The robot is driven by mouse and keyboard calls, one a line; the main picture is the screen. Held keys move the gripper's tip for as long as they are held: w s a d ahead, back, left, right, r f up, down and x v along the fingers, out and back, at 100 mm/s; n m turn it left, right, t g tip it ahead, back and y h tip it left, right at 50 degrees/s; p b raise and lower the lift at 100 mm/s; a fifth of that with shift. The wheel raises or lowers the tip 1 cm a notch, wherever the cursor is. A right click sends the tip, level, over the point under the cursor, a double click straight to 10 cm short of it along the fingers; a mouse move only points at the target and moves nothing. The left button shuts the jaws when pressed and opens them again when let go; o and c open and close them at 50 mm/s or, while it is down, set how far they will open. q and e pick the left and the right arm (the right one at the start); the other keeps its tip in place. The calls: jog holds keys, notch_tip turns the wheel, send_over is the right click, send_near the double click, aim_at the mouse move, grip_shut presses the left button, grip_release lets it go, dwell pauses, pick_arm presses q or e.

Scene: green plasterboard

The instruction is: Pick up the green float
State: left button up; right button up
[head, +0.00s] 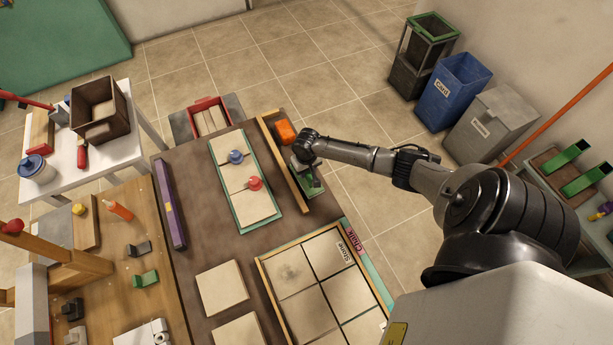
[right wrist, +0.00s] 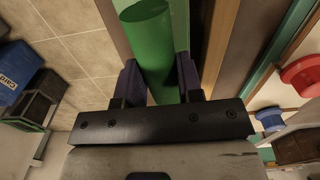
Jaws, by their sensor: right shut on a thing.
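The green float (head: 313,188) is at the right edge of the brown worktable, beside a long wooden strip (head: 285,165). My right gripper (head: 304,160) is over it from above. In the right wrist view, the float's green round handle (right wrist: 150,40) lies between the two dark fingers of my right gripper (right wrist: 158,82), which is shut on it. The gripper and wrist hide part of the float in the head view. I cannot tell whether the float touches the tabletop. My left gripper is not in view.
An orange block (head: 285,132) sits just behind the float. A green-edged board (head: 235,205) with blue (head: 236,157) and red (head: 255,183) knobs lies to the left. A wooden-framed tile tray (head: 262,270) is in front. Bins stand at the back right, including a blue one (head: 450,90).

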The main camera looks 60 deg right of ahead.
grip_shut()
jog(key=shift+r, duration=0.15)
jog(key=shift+r, duration=0.3)
jog(key=r, duration=0.3)
jog(key=shift+s+d+r, duration=0.1)
jog(key=shift+s+r, duration=0.15)
jog(key=shift+s, duration=0.05)
jog(key=s+d+r, duration=0.2)
jog(key=s+r, duration=0.4)
jog(key=s, duration=0.4)
jog(key=shift+s+r+p, duration=0.3)
jog(key=shift+s+p, duration=0.1)
jog(key=shift+p, duration=0.05)
